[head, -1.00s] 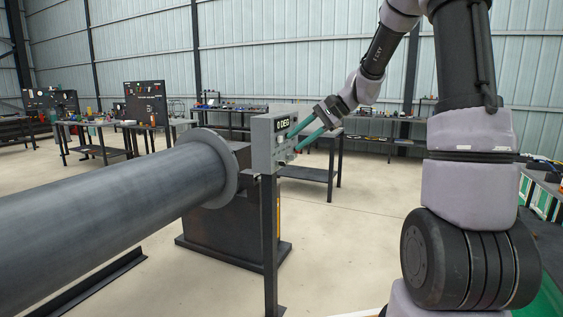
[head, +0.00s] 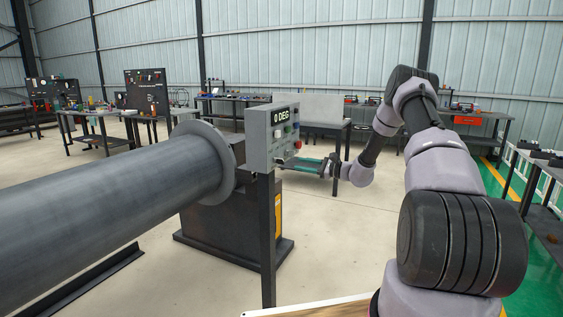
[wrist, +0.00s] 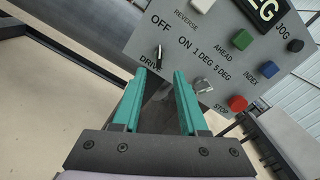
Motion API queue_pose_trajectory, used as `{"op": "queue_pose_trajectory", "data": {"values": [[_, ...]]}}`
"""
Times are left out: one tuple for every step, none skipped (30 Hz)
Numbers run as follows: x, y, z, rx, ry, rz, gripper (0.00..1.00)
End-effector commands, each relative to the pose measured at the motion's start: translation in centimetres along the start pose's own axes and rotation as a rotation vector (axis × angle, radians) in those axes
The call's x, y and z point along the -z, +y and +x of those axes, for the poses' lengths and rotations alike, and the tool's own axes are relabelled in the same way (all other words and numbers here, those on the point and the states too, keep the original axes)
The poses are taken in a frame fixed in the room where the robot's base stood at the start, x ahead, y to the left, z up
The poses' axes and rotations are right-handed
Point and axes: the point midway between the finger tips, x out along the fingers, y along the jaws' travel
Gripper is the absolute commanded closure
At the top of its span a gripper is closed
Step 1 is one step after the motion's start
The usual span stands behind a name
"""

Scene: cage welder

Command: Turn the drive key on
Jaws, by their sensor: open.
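The control panel (head: 258,142) is a grey box on a post in the head view, its display reading 0 DEG. In the wrist view the panel face (wrist: 222,52) appears tilted. The drive key (wrist: 158,55) is a small dark piece with a pale edge by the DRIVE label, near the OFF and ON markings. It seems to point toward OFF, but it is small. My gripper (wrist: 160,74) is open and empty, its two teal fingers pointing at the panel. The key shows just beyond the gap between the fingertips. In the head view my gripper (head: 287,163) is at the panel's lower part; contact cannot be told.
A silver selector knob (wrist: 203,86) sits close to the right fingertip. A red stop button (wrist: 237,103), blue button (wrist: 268,68) and green button (wrist: 264,28) lie farther right. A large flanged pipe (head: 110,190) is left of the panel. Open floor lies around the post.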

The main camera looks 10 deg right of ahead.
Motion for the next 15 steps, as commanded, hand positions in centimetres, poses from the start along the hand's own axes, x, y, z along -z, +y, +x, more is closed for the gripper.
{"op": "queue_pose_trajectory", "data": {"values": [[-0.1, 0.1, 1.0, -0.002, -0.002, 0.0, 0.57], [-0.1, 0.1, 1.5, -0.002, -0.003, 0.001, 0.57], [-0.1, 0.2, 2.3, -0.004, -0.003, 0.0, 0.57], [-0.1, 0.2, 2.9, -0.004, -0.002, -0.001, 0.57], [-0.1, 0.2, 3.5, -0.004, -0.002, 0.0, 0.57], [-0.1, 0.2, 4.3, -0.004, -0.003, 0.0, 0.57], [-0.1, 0.2, 4.9, -0.004, -0.002, 0.0, 0.57], [-0.1, 0.2, 5.4, -0.004, -0.002, 0.0, 0.57], [-0.1, 0.2, 6.1, -0.004, -0.002, 0.0, 0.57], [-0.1, 0.2, 6.6, -0.004, -0.002, -0.001, 0.57], [-0.1, 0.1, 7.1, -0.004, -0.002, -0.001, 0.57], [-0.1, 0.2, 7.6, -0.003, -0.001, 0.0, 0.57], [-0.1, 0.2, 8.0, -0.004, -0.001, 0.0, 0.57], [-0.1, 0.1, 8.3, -0.004, -0.001, 0.0, 0.57], [-0.1, 0.1, 8.7, -0.004, 0.0, 0.0, 0.57]]}}
